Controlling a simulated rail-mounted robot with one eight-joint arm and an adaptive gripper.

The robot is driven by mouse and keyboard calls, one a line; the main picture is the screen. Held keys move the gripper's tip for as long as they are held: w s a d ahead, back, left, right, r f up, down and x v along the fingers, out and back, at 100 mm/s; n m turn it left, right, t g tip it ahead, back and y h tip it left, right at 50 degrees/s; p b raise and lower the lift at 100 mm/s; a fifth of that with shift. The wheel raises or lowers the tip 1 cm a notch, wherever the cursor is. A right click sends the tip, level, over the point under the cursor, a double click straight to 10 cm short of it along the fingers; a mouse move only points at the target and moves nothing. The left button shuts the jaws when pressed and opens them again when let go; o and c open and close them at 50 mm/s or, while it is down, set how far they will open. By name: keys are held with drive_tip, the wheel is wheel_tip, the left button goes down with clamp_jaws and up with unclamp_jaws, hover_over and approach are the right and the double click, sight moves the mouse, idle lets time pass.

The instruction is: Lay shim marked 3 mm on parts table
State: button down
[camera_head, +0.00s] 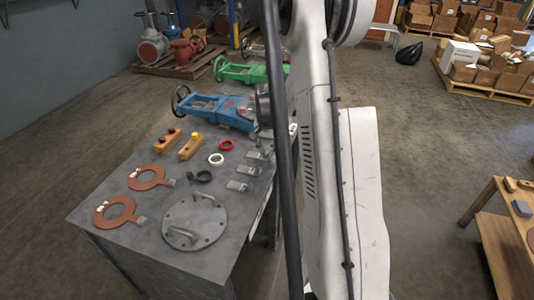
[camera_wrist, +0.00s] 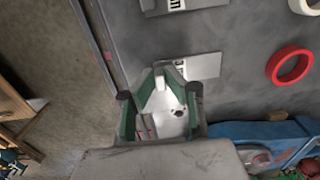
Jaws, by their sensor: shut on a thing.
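My gripper (camera_wrist: 161,98) has green-lined fingers and is closed on a pale metal plate (camera_wrist: 170,118), which looks like a shim; no mark on it is readable. In the head view my arm mostly hides the gripper, at the right edge of the grey table (camera_head: 85,215). Small metal shims with labels lie in a row on this table: one (camera_head: 254,155) near the gripper, one (camera_head: 246,170) and one (camera_head: 237,186) closer to the camera. In the wrist view a shim (camera_wrist: 206,66) lies just beyond the fingertips. Their marks are too small to read.
The grey table also holds a round flange (camera_head: 194,221), orange gaskets (camera_head: 115,211), red and white rings, yellow-orange boxes and a blue valve (camera_head: 215,108). A wooden table (camera_head: 480,205) with small pieces stands at right. Floor lies clear between the tables.

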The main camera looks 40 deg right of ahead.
sight(267, 153)
drive_tip(key=c, duration=1.8)
unclamp_jaws()
drive_tip(key=shift+r, duration=0.1)
wheel_tip(267, 153, up, 12)
drive_tip(key=p, duration=0.2)
drive_tip(key=s+a+r+n+t, duration=0.1)
drive_tip(key=s+a+r+n, duration=0.15)
drive_tip(key=a+r, duration=0.6)
drive_tip(key=s+a+r+n+t, duration=0.1)
drive_tip(key=s+a+n+t, duration=0.1)
drive_tip(key=s+a, duration=0.3)
drive_tip(key=s+a+r+n+t, duration=0.1)
drive_tip(key=s+a+n, duration=0.3)
drive_tip(key=a, duration=0.8)
drive_tip(key=s+a+r+n+t, duration=0.2)
drive_tip(key=s+a+n+t, duration=0.1)
drive_tip(key=s+a, duration=0.4)
drive_tip(key=shift+s+a+n, duration=0.25)
drive_tip(key=shift+a+n, duration=0.2)
drive_tip(key=shift+a, duration=0.45)
